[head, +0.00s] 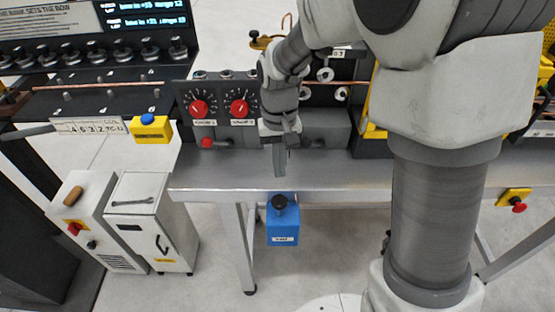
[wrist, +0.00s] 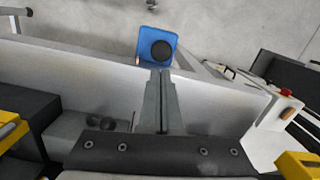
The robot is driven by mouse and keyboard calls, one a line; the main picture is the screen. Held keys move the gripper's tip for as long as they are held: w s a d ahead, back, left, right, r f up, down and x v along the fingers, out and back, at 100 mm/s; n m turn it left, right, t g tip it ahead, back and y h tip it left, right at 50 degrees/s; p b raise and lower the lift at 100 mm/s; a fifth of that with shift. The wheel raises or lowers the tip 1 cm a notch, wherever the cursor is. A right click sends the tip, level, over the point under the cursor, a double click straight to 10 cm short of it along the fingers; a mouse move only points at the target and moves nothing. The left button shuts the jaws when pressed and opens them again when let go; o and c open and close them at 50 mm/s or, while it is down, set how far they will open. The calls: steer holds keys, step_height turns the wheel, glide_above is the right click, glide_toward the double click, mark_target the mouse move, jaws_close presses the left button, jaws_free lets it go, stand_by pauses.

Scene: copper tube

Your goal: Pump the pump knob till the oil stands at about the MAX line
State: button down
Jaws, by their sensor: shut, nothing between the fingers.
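The pump is a blue box (head: 283,226) with a white label, at the front edge of the metal bench in the head view. Its black round pump knob (head: 279,202) stands on top. In the wrist view the knob (wrist: 162,50) sits on the blue top (wrist: 148,34), just beyond my fingertips. My gripper (head: 280,174) is shut and empty, pointing down over the bench edge, above and behind the knob. It looks apart from the knob. In the wrist view my gripper (wrist: 160,73) shows its fingers together. I cannot make out the oil level or a MAX line.
The metal bench (head: 225,180) has a clear front strip. Behind it stands a dark panel with red dials (head: 199,108) and a red-handled lever (head: 207,143). A yellow box with a blue button (head: 150,126) is at left. A white cabinet (head: 150,215) stands on the floor.

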mark_target(279, 199)
steer(key=shift+w+a+f, duration=0.1)
steer(key=shift+a+f, duration=0.05)
steer(key=shift+f, duration=0.1)
steer(key=f+b, duration=0.3)
steer(key=f, duration=0.1)
steer(key=f+b, duration=0.2)
steer(key=f, duration=0.1)
steer(key=shift+s+b, duration=0.3)
steer(key=shift+s, duration=0.1)
steer(key=shift+f, duration=0.1)
